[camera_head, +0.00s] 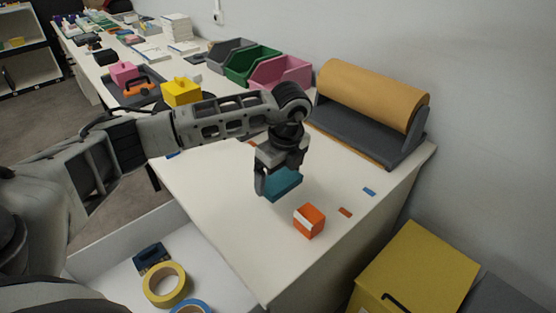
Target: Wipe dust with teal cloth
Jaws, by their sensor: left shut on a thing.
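My left gripper (279,182) reaches in from the left over the white table (205,185). It is shut on a teal block-like piece, the teal cloth (284,184). I cannot tell whether the cloth touches the table top. Small flat marks lie on the table: a blue one (369,191) and a brown-orange one (345,212), both to the right of the cloth. Another brown-orange mark (252,144) shows partly behind my left arm. I cannot tell which marks are dust. My right gripper is not in view.
An orange box (310,221) stands just right of and nearer than the cloth. A brown paper roll on a dark stand (372,95) is at the back right. Pink, green and grey bins (281,71) line the wall. An open white drawer (118,262) holds tape rolls. A yellow cabinet (420,264) stands lower right.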

